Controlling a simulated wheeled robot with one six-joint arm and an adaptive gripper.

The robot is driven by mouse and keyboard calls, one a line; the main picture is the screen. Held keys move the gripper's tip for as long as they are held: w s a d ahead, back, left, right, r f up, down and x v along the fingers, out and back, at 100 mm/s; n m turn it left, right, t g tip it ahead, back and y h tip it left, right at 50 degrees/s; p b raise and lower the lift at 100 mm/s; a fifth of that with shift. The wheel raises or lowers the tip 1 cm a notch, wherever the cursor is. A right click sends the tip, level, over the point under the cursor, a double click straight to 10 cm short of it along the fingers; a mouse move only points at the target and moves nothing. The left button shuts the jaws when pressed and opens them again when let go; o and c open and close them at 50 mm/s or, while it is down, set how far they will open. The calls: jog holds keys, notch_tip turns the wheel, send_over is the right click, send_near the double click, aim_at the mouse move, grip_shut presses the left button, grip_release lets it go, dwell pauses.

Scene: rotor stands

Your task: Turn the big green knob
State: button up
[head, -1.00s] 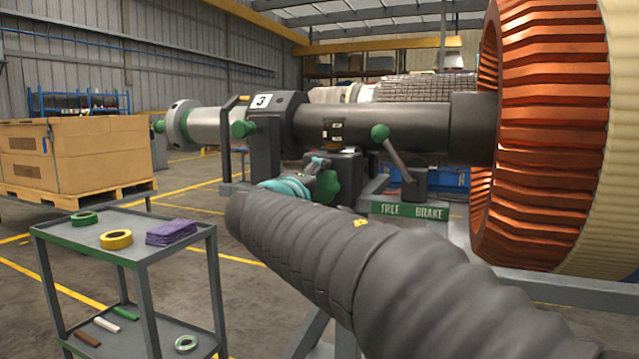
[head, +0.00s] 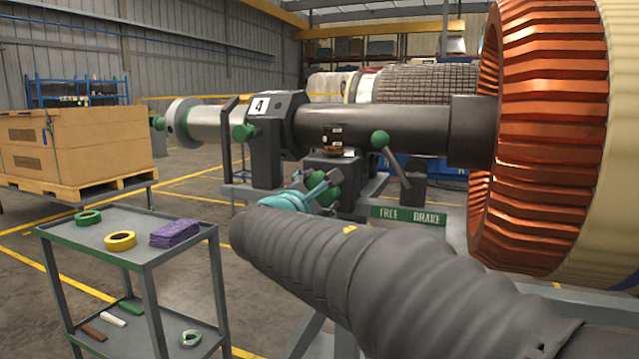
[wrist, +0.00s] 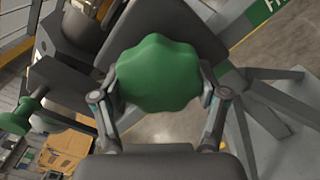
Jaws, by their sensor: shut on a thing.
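The big green knob (wrist: 158,72) has a lobed rim and fills the middle of the wrist view. My gripper (wrist: 160,90) has one finger on each side of the knob and is shut on it. In the head view the green knob (head: 327,194) shows only in part, low on the stand below the dark shaft, with my gripper's teal part (head: 288,200) just left of it. My grey sleeved arm hides what lies below it.
A brake lever with a green ball (head: 379,140) stands right of the knob, above a "FREE BRAKE" plate (head: 408,215). A copper-wound rotor (head: 540,140) stands at the right. A small trolley (head: 130,250) with tape rolls stands at the left.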

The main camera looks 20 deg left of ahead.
jog(key=n+p, duration=0.2)
jog(key=n, duration=0.1)
jog(key=shift+r+n, duration=0.1)
jog(key=shift+n, duration=0.2)
jog(key=shift+d+f+n+p, duration=0.1)
jog(key=shift+n+p, duration=0.65)
jog(key=shift+n, duration=0.1)
jog(key=shift+d+f+n+p, duration=0.1)
jog(key=shift+n+p, duration=0.65)
jog(key=shift+n, duration=0.1)
jog(key=o, duration=1.2)
jog(key=s, duration=0.8)
jog(key=s+a, duration=0.1)
jog(key=s, duration=0.3)
